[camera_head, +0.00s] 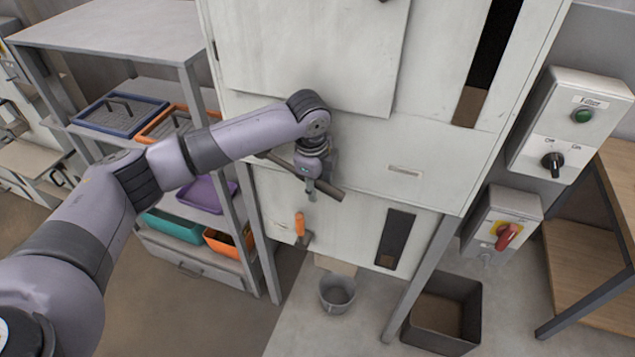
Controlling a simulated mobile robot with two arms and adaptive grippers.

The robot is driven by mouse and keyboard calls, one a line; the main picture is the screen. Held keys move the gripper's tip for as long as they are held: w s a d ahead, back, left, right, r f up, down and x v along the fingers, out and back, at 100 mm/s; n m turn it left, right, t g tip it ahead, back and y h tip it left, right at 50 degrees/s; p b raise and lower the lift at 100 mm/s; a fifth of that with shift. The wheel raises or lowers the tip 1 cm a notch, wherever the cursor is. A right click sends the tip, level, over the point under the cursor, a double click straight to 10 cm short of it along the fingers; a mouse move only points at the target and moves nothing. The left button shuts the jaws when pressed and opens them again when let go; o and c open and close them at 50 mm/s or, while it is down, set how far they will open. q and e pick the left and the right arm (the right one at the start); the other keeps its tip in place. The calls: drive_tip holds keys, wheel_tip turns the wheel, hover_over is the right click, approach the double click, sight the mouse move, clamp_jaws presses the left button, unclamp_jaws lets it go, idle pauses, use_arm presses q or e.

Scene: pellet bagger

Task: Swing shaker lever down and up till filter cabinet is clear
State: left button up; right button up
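The white filter cabinet (370,150) fills the upper middle. Its upper window (472,106) shows brown material in the bottom and dark space above. A dark slanted bar (331,183), which looks like the shaker lever, crosses the cabinet front behind my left gripper. My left gripper (311,190) points down at this bar; whether its fingers close around it cannot be told. A short orange handle (299,224) stands on the lower panel, just below my gripper. The lower dark window (396,238) has a brown patch near its bottom. My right gripper is not visible.
A grey bucket (337,293) stands under the cabinet and a dark bin (445,312) to its right. A shelf rack (120,30) with coloured trays is at left. Control boxes with a green button (583,115) and red switch (507,236) are at right.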

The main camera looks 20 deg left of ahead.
use_arm(q)
clamp_jaws()
idle(0.7)
